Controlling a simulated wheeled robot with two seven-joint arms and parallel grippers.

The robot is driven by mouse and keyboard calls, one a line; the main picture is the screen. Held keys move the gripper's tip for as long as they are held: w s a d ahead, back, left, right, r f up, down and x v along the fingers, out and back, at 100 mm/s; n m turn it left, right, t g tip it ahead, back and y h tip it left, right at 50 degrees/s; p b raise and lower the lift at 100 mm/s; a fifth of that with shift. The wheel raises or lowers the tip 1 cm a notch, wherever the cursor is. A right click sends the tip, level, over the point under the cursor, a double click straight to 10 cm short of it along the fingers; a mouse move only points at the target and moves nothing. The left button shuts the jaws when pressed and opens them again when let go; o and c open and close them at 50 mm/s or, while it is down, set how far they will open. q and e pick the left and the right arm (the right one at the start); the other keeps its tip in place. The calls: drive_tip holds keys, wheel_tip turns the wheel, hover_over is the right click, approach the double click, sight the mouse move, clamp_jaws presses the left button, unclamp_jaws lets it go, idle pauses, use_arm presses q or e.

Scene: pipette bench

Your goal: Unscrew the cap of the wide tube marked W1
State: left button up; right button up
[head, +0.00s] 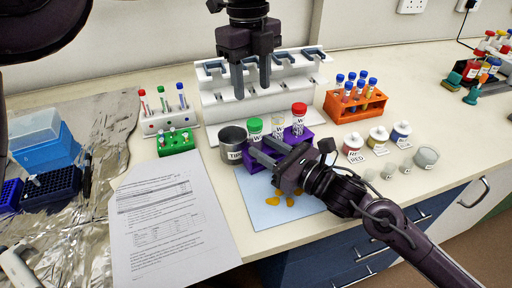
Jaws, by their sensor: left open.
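Three wide tubes stand in a purple rack (247,160): a green-capped tube (255,137), a clear-looking middle tube (278,127) and a red-capped tube (298,122). Each label shows a W, but the digits are too small to read, so I cannot tell which is W1. My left gripper (252,88) is open and empty, pointing down above and behind the tubes. My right gripper (263,150) reaches in low from the right, its fingers at the rack's front near the green-capped tube. Its fingers hide part of the rack, and whether they hold a tube is unclear.
A white pipette stand (215,108) is behind; a metal tin (232,145) stands left of the rack. An orange rack (350,108) and several small pots (378,136) are to the right. A blue mat (265,212) with yellow pieces lies in front, beside paper (170,225).

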use_arm(q)
drive_tip(key=shift+s+r, duration=0.1)
use_arm(e)
drive_tip(key=shift+x, duration=0.75)
drive_tip(key=shift+s+a, duration=0.1)
clamp_jaws()
